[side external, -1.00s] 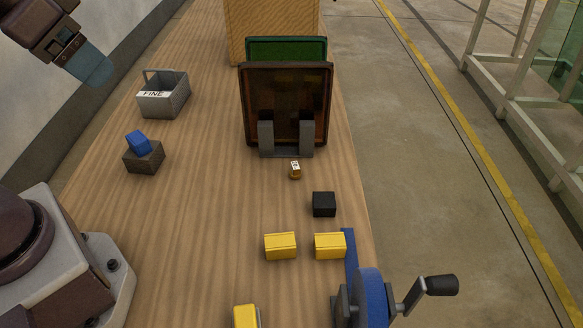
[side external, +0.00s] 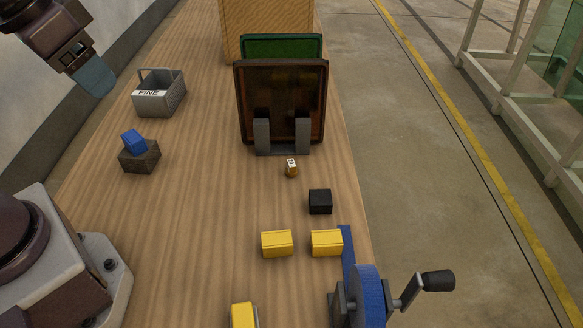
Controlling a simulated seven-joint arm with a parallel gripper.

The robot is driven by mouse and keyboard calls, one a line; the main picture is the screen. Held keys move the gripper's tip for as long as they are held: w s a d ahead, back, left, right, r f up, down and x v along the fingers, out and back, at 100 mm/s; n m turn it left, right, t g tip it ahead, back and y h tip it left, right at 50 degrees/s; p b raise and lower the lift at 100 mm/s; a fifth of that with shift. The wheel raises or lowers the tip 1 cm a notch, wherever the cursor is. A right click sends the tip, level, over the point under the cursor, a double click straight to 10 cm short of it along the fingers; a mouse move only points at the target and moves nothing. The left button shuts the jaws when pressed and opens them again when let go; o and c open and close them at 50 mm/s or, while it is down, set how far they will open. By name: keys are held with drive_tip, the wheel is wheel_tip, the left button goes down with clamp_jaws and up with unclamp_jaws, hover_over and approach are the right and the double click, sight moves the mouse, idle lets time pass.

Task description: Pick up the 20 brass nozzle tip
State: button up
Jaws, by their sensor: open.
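The brass nozzle tip (side external: 291,168) is a small brass piece with a white marked label on top. It stands on the wooden table just in front of the grey stand that holds a dark framed panel. The writing on its label is too small to read. My gripper (side external: 97,80) is at the top left, with bluish fingers, high up and well away from the nozzle tip. No object shows in its fingers.
A black block (side external: 320,201) sits close by the nozzle tip. Yellow blocks (side external: 277,243) and a blue crank device (side external: 368,295) are nearer. The dark panel (side external: 282,90) stands behind. A grey "FINE" bin (side external: 174,100) and a blue piece on a dark block (side external: 139,160) are left.

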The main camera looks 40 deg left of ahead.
wheel_tip(320, 180, down, 9)
drive_tip(key=w+d+n+g+h, duration=0.3)
drive_tip(key=n+g+h, duration=0.1)
drive_tip(key=n+g, duration=0.1)
drive_tip(key=n+t+h, duration=0.6)
drive_tip(key=n+t, duration=0.4)
drive_tip(key=n, duration=1.2)
approach(292, 163)
drive_tip(key=s+d, duration=0.1)
drive_tip(key=s, duration=0.1)
drive_tip(key=s+d, duration=0.1)
drive_tip(key=s+r, duration=0.1)
drive_tip(key=s, duration=0.1)
drive_tip(key=shift+s+d, duration=0.3)
drive_tip(key=shift+d, duration=0.1)
drive_tip(key=shift+w+a+r+n+t+y, duration=0.1)
drive_tip(key=shift+w+a+n+t+y, duration=0.85)
drive_tip(key=shift+w+a+y, duration=0.2)
drive_tip(key=shift+w, duration=0.25)
drive_tip(key=shift+t, duration=0.25)
drive_tip(key=x, duration=0.6)
drive_tip(key=shift+w+d+f, duration=0.15)
drive_tip(key=shift+w+f, duration=0.1)
drive_tip(key=shift+f+x, duration=0.15)
drive_tip(key=shift+x, duration=1.3)
drive_tip(key=shift+f+x, duration=0.1)
drive_tip(key=shift+x, duration=1.4)
drive_tip(key=shift+s, duration=0.15)
drive_tip(key=c, duration=1)
